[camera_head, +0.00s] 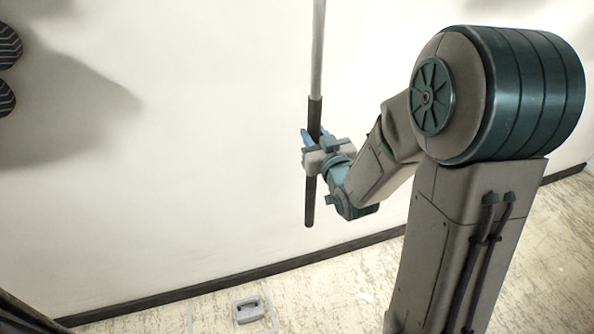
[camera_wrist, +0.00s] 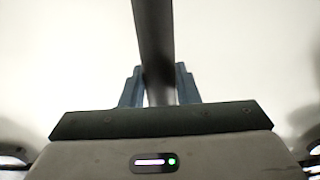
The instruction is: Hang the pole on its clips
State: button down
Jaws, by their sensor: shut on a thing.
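The pole (camera_head: 317,50) stands upright in front of the white wall in the head view, with a light grey upper shaft and a dark grip at its lower end. Its upper end is cut off by the top of the picture. My gripper (camera_head: 311,138) is shut on the dark grip. In the wrist view the pole (camera_wrist: 154,40) runs up between the two blue fingers of my gripper (camera_wrist: 160,88). The lower tip of the pole hangs free above the floor. I see no clips in either view.
Dark striped round shapes (camera_head: 8,48) are on the wall at the far left. A dark skirting board (camera_head: 170,295) runs along the wall's foot. A small grey object (camera_head: 248,308) lies on the pale worn floor.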

jog(key=s+a+r+n+y+b, duration=0.1)
jog(key=s+a+b, duration=0.3)
jog(key=s+b, duration=0.4)
jog(key=shift+a+r+g+y+b, duration=0.2)
jog(key=shift+r+g+y+b, duration=0.15)
jog(key=shift+b, duration=0.55)
jog(key=shift+s, duration=0.1)
jog(key=d+f+b+x, duration=0.1)
jog(key=b+x, duration=0.2)
jog(key=x, duration=0.5)
jog(key=w+d+f+b+x, duration=0.1)
jog(key=b+x, duration=0.3)
jog(key=x, duration=0.5)
jog(key=shift+d+f+b, duration=0.15)
jog(key=shift+f+b, duration=0.15)
jog(key=shift+f, duration=0.1)
dwell(1.1)
dwell(0.3)
